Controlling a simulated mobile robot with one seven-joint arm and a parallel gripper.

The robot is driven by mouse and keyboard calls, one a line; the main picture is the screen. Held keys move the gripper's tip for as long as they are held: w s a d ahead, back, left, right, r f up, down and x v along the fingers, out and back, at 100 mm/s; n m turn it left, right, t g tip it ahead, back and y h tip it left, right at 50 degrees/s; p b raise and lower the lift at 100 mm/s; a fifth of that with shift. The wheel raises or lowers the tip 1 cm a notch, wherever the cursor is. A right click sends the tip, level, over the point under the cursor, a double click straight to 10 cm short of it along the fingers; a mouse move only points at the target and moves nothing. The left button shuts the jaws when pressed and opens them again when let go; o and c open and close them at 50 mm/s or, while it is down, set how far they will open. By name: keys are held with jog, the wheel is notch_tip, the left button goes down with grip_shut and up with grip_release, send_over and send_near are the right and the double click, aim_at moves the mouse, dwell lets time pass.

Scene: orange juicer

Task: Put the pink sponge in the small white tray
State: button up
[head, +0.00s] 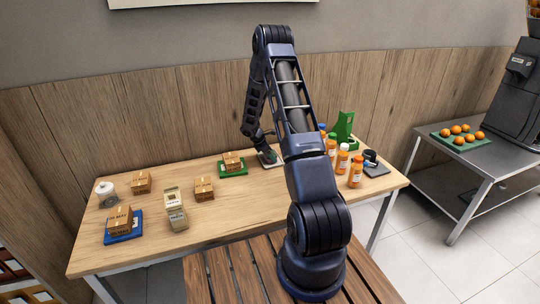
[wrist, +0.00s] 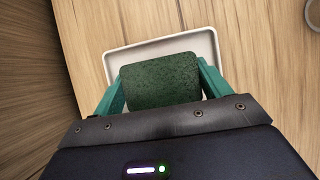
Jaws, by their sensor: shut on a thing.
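My gripper (wrist: 162,78) has teal fingers on both sides of a dark green, speckled block (wrist: 160,82), and it is shut on it. The block looks like a sponge seen on its green face; no pink shows. The small white tray (wrist: 205,40) lies beyond the block in the wrist view, and its middle is hidden by the block. Whether the block touches the tray cannot be told. In the head view the white tray (head: 279,161) is near the table's back edge, with my gripper (head: 268,154) over it.
A green tray (head: 233,173) with a box sits just left of the white tray. Several orange bottles (head: 356,171) and a green stand (head: 345,126) are to the right. More boxes (head: 204,188), a blue tray (head: 137,233) and a jar (head: 105,192) stand at left. The table's front middle is clear.

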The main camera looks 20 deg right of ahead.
jog(key=shift+f, duration=0.2)
jog(key=o, duration=1)
jog(key=shift+c, duration=0.2)
jog(key=shift+r, duration=0.1)
jog(key=v, duration=1.2)
jog(key=s+a+r+m+t+y, duration=0.1)
jog(key=s+r+m, duration=0.3)
jog(key=s+r, duration=0.7)
jog(key=s+r+m+y, duration=0.1)
jog(key=s+r+m, duration=0.5)
jog(key=r, duration=0.9)
jog(key=s+a+r+m+t+y, duration=0.1)
jog(key=s+r+m, duration=0.1)
jog(key=s, duration=0.7)
jog(key=s+a+r+m+t+y, duration=0.1)
jog(key=s+a+r+m, duration=0.1)
jog(key=s, duration=0.7)
jog(key=s+a+r+m+t+y, duration=0.1)
jog(key=s+a+r+m+y, duration=0.1)
jog(key=s, duration=0.8)
jog(key=shift+r+m+t, duration=0.3)
jog(key=shift+r+m, duration=0.25)
jog(key=shift+m, duration=0.45)
